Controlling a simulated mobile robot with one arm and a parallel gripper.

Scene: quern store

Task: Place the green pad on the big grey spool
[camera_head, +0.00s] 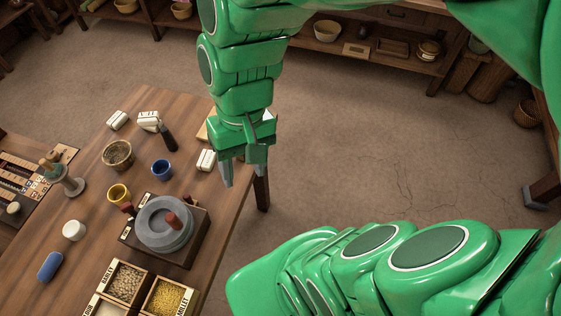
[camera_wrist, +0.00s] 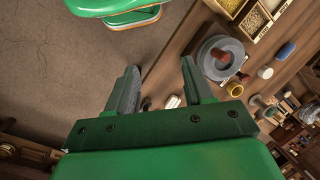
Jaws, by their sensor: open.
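A grey-brown spool (camera_head: 71,185) with a wide round foot stands at the left of the wooden table. It also shows small in the wrist view (camera_wrist: 258,101). I cannot tell if it is the big grey spool. I cannot clearly make out a green pad; a small greenish patch by the spool's top is too small to name. My gripper (camera_head: 243,178) is open and empty, fingers pointing down, beyond the table's right edge and far right of the spool. In the wrist view its fingers (camera_wrist: 160,68) are spread apart with nothing between them.
A round grey quern (camera_head: 163,236) with a reddish handle stands near the table's right edge. Grain boxes (camera_head: 165,297), a blue oval thing (camera_head: 50,265), a white pot (camera_head: 74,230), a yellow cup (camera_head: 119,193) and a blue cup (camera_head: 161,169) are around it. Open floor lies right.

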